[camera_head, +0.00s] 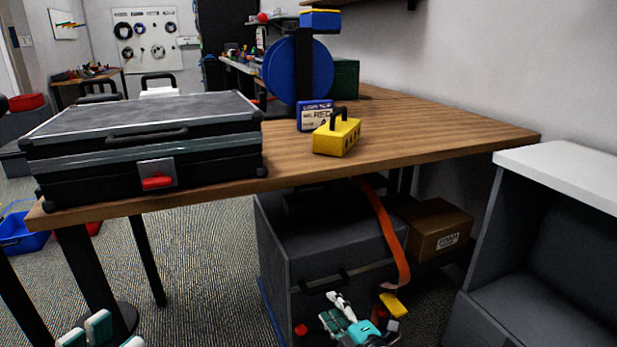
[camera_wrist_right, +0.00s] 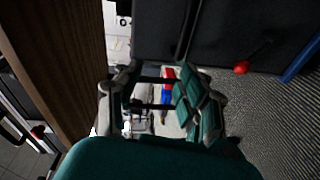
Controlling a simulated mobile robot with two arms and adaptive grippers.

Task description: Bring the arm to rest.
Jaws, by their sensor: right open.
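My right gripper (camera_head: 352,322) is low in the head view, below the table edge and in front of a dark grey case. In the right wrist view its fingers (camera_wrist_right: 155,103) stand apart with nothing clearly held between them. A small red and blue item (camera_wrist_right: 167,88) shows beyond the fingers; I cannot tell what it is. The tips of my left gripper (camera_head: 98,330) show at the bottom left of the head view, mostly cut off. Whether they are open or shut is unclear.
The wooden table (camera_head: 445,142) carries a black case (camera_head: 100,138), a yellow block with a black handle (camera_head: 337,137) and a blue-white box (camera_head: 312,115). Below stand the grey case (camera_head: 330,240), with an orange strap (camera_head: 386,230), and a cardboard box (camera_head: 432,228). A grey cabinet (camera_head: 545,240) stands right.

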